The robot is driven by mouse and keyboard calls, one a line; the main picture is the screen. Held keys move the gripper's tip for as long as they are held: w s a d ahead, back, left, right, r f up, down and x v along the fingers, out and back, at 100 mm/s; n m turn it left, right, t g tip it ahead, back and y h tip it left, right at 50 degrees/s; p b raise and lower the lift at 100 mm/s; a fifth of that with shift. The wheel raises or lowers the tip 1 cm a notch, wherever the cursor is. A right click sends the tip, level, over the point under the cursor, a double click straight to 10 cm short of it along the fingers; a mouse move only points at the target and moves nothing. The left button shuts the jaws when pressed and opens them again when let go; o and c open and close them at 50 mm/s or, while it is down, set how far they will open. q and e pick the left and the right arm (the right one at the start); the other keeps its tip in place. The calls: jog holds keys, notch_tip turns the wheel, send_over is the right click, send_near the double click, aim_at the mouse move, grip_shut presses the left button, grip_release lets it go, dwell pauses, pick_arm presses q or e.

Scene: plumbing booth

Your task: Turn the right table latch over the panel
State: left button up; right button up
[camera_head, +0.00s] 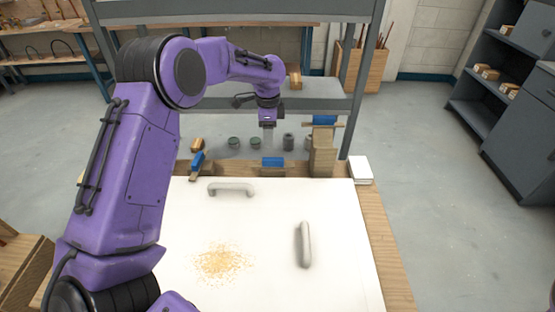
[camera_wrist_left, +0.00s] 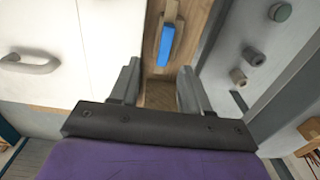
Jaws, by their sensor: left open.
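A white panel (camera_head: 200,215) lies flat on the wooden table (camera_head: 389,255). Along its back edge are a blue-and-wood piece (camera_head: 197,163) at the left, a small blue block (camera_head: 272,162) in the middle, and an upright wooden piece (camera_head: 321,158) with a blue part (camera_head: 325,120) at the right. I cannot tell for sure which is the right latch. My left gripper (camera_head: 267,146) points down behind the middle blue block. In the left wrist view its fingers (camera_wrist_left: 157,93) are apart and empty. A blue bar (camera_wrist_left: 167,44) on wood shows beyond them. My right gripper is out of view.
Two grey handles stand on the panel, one near its back edge (camera_head: 231,187) and one at the right (camera_head: 304,245). Sawdust (camera_head: 223,262) lies on it. A grey rack shelf (camera_head: 315,95) stands behind the table. A white block (camera_head: 360,170) sits at the back right corner.

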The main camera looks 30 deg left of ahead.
aim_at(272, 159)
pick_arm(q)
jog(key=w+f, duration=0.2)
jog(key=f, duration=0.1)
notch_tip(272, 159, down, 9)
jog(key=shift+s+r+p, duration=0.1)
jog(key=shift+s+p, duration=0.05)
jog(key=shift+p, duration=0.75)
jog(key=shift+s, duration=0.15)
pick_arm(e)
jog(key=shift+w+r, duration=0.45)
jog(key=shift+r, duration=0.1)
pick_arm(q)
grip_shut()
